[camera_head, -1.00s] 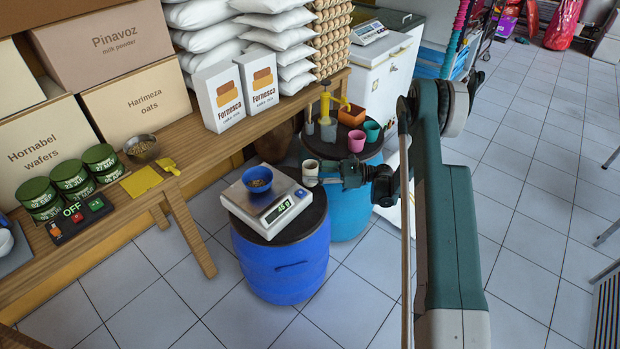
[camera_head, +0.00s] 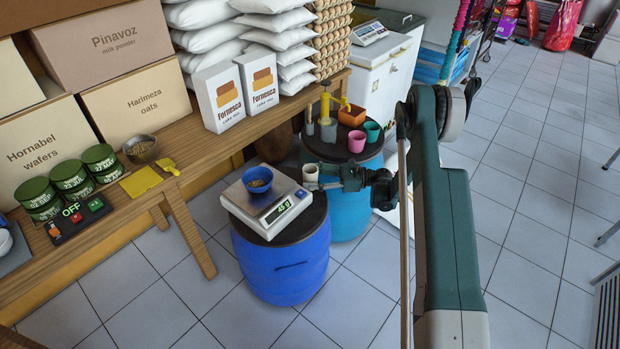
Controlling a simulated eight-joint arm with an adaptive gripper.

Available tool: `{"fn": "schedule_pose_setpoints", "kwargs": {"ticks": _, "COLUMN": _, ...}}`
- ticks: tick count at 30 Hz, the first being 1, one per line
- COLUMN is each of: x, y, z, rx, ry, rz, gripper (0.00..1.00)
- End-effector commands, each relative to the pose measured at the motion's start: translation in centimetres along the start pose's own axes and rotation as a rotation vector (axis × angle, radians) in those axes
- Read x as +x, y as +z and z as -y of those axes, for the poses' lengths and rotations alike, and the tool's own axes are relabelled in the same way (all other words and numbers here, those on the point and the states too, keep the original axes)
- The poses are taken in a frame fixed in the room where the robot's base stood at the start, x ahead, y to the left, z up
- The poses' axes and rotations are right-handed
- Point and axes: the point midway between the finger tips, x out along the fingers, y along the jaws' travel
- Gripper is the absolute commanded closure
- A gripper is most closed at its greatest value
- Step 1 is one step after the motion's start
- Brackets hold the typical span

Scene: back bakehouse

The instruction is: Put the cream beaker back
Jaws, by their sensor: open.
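The cream beaker (camera_head: 310,173) stands upright at the front left of the dark top of the teal barrel (camera_head: 350,215), close to the right back corner of the scale. My gripper (camera_head: 318,185) is open, its fingers low at the beaker's right side. The fingers are small here, and I cannot tell whether they touch it. A pink beaker (camera_head: 357,141) and a green beaker (camera_head: 373,131) stand farther back on the same top.
A scale (camera_head: 268,205) with a blue bowl (camera_head: 258,178) stands on the blue barrel (camera_head: 285,262). A yellow pump dispenser (camera_head: 327,112) and an orange-brown box (camera_head: 352,115) are on the teal barrel. A wooden bench (camera_head: 185,153) runs along the left.

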Motion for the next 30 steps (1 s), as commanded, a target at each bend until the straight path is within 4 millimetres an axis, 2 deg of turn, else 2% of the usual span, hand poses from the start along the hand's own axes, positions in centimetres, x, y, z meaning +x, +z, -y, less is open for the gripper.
{"fn": "schedule_pose_setpoints", "kwargs": {"ticks": 8, "x": 0.0, "y": 0.3, "z": 0.0, "rx": 0.0, "ry": 0.0, "rz": 0.0, "gripper": 0.49}}
{"fn": "schedule_pose_setpoints", "kwargs": {"ticks": 13, "x": -1.4, "y": 0.4, "z": 0.1, "rx": 0.0, "ry": -0.002, "rz": 0.0, "gripper": 0.49}}
{"fn": "schedule_pose_setpoints", "kwargs": {"ticks": 30, "x": -9.9, "y": 0.4, "z": 0.1, "rx": 0.0, "ry": -0.002, "rz": 0.0, "gripper": 0.49}}
